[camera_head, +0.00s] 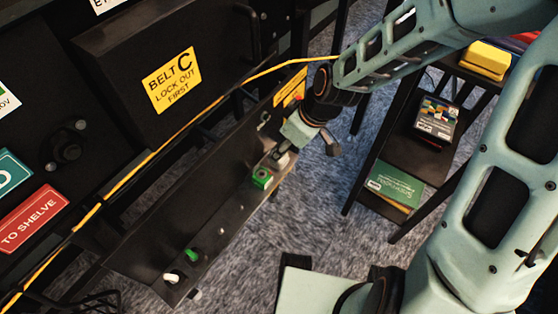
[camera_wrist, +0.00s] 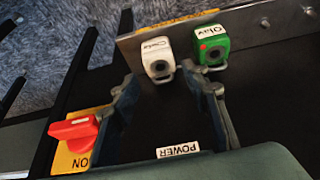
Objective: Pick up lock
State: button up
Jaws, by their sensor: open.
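A white padlock (camera_wrist: 158,54) with a printed name label sits on a metal ledge of the black panel in the wrist view. A green padlock (camera_wrist: 210,50) with a white label and a red dot sits just right of it; it also shows in the head view (camera_head: 262,177). My gripper (camera_wrist: 174,88) is open and empty. Its fingers point at the ledge, with the white padlock beyond and between the tips, apart from them. In the head view my gripper mostly hides the white padlock.
A red rotary switch (camera_wrist: 72,126) on a yellow plate stands close left of my gripper. A POWER label (camera_wrist: 178,150) is on the panel. A yellow cable (camera_head: 148,160) runs along the machine. A black shelf (camera_head: 410,155) with boxes stands at the right.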

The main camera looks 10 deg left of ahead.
jog(key=shift+b+x, duration=1.45)
jog(key=shift+x, duration=1.25)
jog(key=c, duration=1)
jog(key=shift+r, duration=0.15)
